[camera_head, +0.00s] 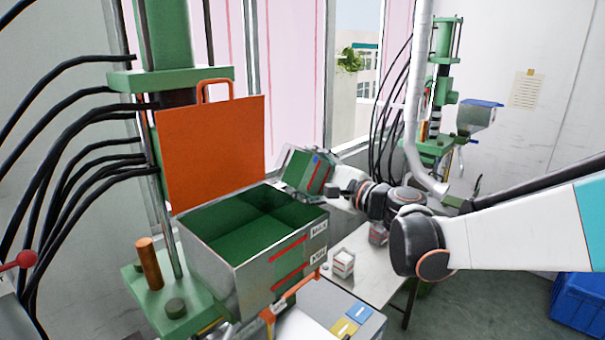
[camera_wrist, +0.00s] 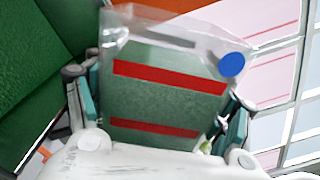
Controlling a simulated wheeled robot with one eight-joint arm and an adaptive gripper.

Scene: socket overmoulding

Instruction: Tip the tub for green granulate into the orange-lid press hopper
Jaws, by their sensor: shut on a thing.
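The tub (camera_head: 306,172) is a clear box with green contents, red bands and a blue dot. It is tilted at the back right corner of the press hopper (camera_head: 222,265), its mouth toward the upper left. The metal hopper has a green inside and red stripes; its orange lid (camera_head: 212,150) stands open at the back. My gripper (camera_head: 332,187) is shut on the tub from the right. In the wrist view, the fingers (camera_wrist: 160,112) flank the tub (camera_wrist: 160,98), which is full of green between the bands. The hopper's green inside (camera_wrist: 35,75) shows at left. I cannot tell whether granulate is falling.
A second green press (camera_head: 440,100) with a blue-lidded hopper (camera_head: 480,115) stands at the back right. A white table (camera_head: 375,262) with a small white container (camera_head: 343,263) is below my arm. Black hoses hang at left. A blue crate (camera_head: 580,300) is at the lower right.

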